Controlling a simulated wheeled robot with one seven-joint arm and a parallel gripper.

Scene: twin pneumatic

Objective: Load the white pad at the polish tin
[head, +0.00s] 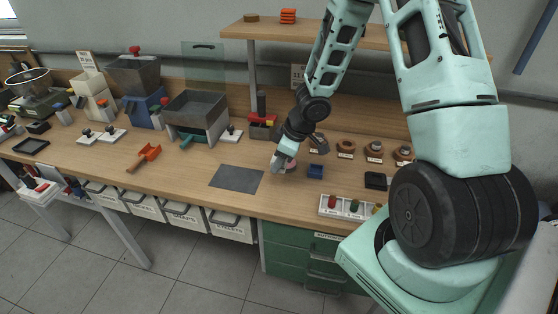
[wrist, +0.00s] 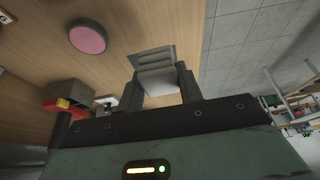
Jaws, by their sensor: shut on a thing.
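My gripper (head: 281,160) is low over the wooden bench, right of the grey mat (head: 236,179). In the wrist view my gripper (wrist: 161,88) is shut on a pale block-like thing, seemingly the white pad (wrist: 158,80). The polish tin (wrist: 87,38) is a round dark-rimmed tin with a pink face, apart from the held pad, at the upper left of the wrist view. In the head view a bit of pink of the tin (head: 291,164) shows just beside my gripper, which partly hides it. The pad cannot be made out clearly in the head view.
Several labelled round pots (head: 374,150) line the back right. A white button box (head: 347,207) is at the front edge. A red and black device (head: 262,126) stands behind. The grey mat is bare.

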